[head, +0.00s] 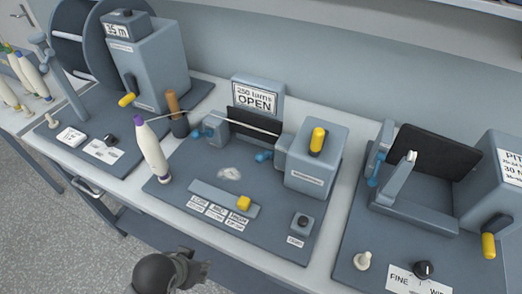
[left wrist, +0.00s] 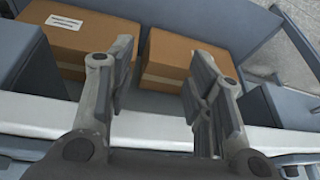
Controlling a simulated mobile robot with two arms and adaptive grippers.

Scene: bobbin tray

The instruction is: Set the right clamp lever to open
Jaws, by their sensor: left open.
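On the middle machine, a small blue lever knob (head: 263,156) sticks out at the left of the grey block on the right side of the dark plate. A matching blue knob (head: 197,134) shows at the left clamp block. I cannot tell from their pose how either is set. My left gripper (head: 204,271) is low in the head view, in front of the machine's front edge and well away from both knobs. In the left wrist view its two fingers (left wrist: 160,82) stand apart with nothing between them. My right gripper is out of view.
A sign (head: 257,97) reads "OPEN". Cardboard boxes (left wrist: 178,55) lie below my left gripper. Other machines flank both sides.

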